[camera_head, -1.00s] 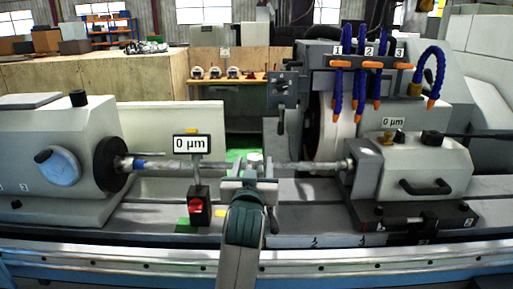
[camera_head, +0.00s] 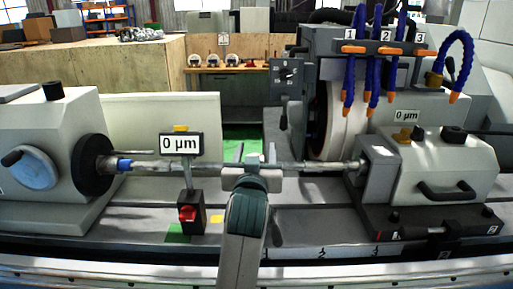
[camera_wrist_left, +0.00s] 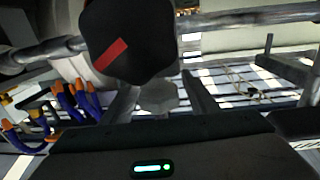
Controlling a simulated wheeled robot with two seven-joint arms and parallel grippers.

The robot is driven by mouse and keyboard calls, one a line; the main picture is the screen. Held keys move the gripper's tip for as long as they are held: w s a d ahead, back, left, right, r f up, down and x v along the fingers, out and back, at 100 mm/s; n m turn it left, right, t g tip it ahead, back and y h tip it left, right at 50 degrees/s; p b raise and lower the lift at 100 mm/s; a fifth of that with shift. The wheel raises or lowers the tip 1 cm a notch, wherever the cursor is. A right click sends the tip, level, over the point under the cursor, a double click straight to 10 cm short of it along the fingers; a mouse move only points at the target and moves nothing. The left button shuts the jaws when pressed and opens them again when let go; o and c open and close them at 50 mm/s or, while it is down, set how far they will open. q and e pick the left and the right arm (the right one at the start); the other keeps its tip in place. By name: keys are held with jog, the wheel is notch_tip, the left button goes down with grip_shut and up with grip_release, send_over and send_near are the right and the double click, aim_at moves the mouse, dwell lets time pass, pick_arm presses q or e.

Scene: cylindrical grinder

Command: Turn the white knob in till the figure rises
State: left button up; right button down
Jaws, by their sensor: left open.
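The pale knob (camera_head: 253,159) is at the steady support near the middle of the long shaft (camera_head: 310,166). My left gripper (camera_head: 255,154) is there, its arm rising from the bottom centre. In the left wrist view the pale grey faceted knob (camera_wrist_left: 157,97) sits between my two spread fingers (camera_wrist_left: 158,100); contact cannot be told. A black faceted part with a red stripe (camera_wrist_left: 108,58) covers part of that view. The display (camera_head: 181,144) on its stand left of the gripper reads 0 µm. My right gripper is not in view.
A grinding wheel (camera_head: 342,120) with blue hoses (camera_head: 373,75) stands behind the shaft to the right. The headstock (camera_head: 50,130) is at left and the tailstock (camera_head: 445,165) at right. A red button box (camera_head: 189,212) stands left of my arm.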

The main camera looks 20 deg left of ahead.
pick_arm(q)
jog(key=shift+w, duration=0.1)
dwell(0.3)
jog(key=c, duration=1)
jog(key=shift+c, duration=0.2)
jog(key=shift+r, duration=0.1)
